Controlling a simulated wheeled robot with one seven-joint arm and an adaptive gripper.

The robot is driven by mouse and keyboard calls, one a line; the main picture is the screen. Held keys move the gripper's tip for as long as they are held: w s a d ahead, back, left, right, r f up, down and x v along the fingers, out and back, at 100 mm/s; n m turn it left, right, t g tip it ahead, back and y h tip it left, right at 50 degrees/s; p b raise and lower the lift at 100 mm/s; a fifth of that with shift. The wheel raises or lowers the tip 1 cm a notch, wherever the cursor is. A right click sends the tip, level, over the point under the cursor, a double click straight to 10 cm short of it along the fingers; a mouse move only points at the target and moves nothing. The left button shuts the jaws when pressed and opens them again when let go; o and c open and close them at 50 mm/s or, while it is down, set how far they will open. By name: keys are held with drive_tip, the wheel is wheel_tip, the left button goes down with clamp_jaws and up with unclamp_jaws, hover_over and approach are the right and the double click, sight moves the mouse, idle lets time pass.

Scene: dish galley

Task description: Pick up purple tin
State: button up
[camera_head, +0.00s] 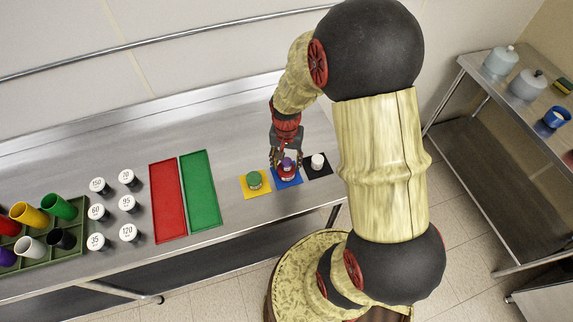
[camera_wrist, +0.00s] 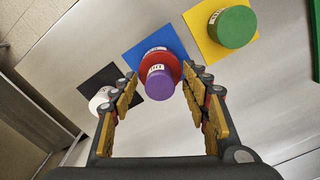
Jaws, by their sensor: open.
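The purple tin (camera_wrist: 159,84) sits on top of a wider red tin (camera_wrist: 160,62), stacked over the blue mat (camera_wrist: 140,50). In the head view the purple tin (camera_head: 287,162) is small and partly hidden by my gripper. My gripper (camera_wrist: 162,92) is open, with one finger on each side of the purple tin in the wrist view. No contact with the tin shows. In the head view my gripper (camera_head: 286,160) is over the blue mat (camera_head: 286,181).
A green tin (camera_head: 254,180) stands on a yellow mat (camera_head: 245,193) to the left. A white tin (camera_head: 318,161) stands on a black mat (camera_head: 325,169) to the right. Red (camera_head: 168,200) and green (camera_head: 200,190) trays lie further left, beside numbered tins (camera_head: 97,212) and a rack of cups (camera_head: 70,250).

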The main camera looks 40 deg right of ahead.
drive_tip(key=shift+f, duration=0.25)
drive_tip(key=shift+c, duration=1.3)
drive_tip(key=shift+r, duration=0.1)
clamp_jaws()
